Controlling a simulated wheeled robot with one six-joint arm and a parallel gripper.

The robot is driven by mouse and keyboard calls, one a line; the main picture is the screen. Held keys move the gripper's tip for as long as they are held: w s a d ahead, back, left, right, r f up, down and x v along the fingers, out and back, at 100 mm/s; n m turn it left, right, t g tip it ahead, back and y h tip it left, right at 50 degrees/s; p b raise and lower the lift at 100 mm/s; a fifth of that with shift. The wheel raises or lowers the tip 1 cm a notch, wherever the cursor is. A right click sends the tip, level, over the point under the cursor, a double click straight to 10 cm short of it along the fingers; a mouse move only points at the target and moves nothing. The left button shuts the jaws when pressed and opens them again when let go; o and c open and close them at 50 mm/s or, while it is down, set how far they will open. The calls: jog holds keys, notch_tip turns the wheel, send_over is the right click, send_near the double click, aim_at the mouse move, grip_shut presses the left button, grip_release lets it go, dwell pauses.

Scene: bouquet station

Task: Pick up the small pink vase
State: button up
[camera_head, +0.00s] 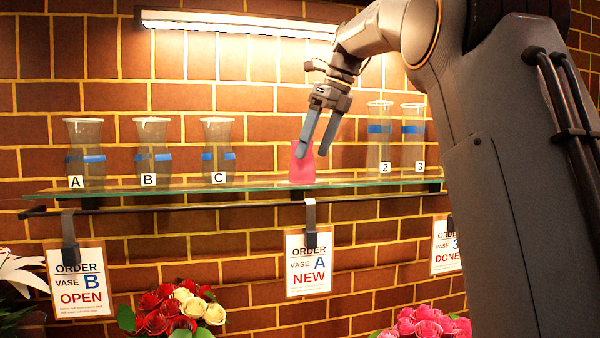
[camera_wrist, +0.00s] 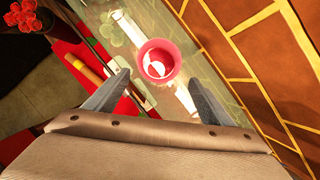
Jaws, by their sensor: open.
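The small pink vase (camera_head: 303,165) stands upright on the glass shelf (camera_head: 240,184), between the clear vases on the left and right. My gripper (camera_head: 317,150) is open and points down at the vase, with its fingers overlapping the vase in the head view. In the wrist view the pink vase (camera_wrist: 158,63) is seen from above, its round rim open, with something pale inside. It sits beyond and between the spread fingertips of my gripper (camera_wrist: 160,82). Whether the fingers reach down beside the vase is hard to tell.
Clear vases A (camera_head: 84,150), B (camera_head: 151,150) and C (camera_head: 217,148) stand left on the shelf. Vases 2 (camera_head: 379,145) and 3 (camera_head: 413,145) stand close on the right. A brick wall (camera_head: 240,98) rises behind. Order signs (camera_head: 308,265) hang below the shelf, with flowers (camera_head: 172,310) lower down.

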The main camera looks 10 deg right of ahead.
aim_at(305, 164)
jog(key=shift+a+p+x, duration=0.2)
jog(key=shift+p+x, duration=0.35)
jog(key=shift+x, duration=0.9)
jog(key=shift+a+p+x, duration=0.15)
jog(key=shift+p+x, duration=0.35)
jog(key=shift+x, duration=0.95)
jog(key=shift+r, duration=0.1)
jog(key=shift+c, duration=0.4)
jog(key=shift+r, duration=0.1)
jog(key=c, duration=1.5)
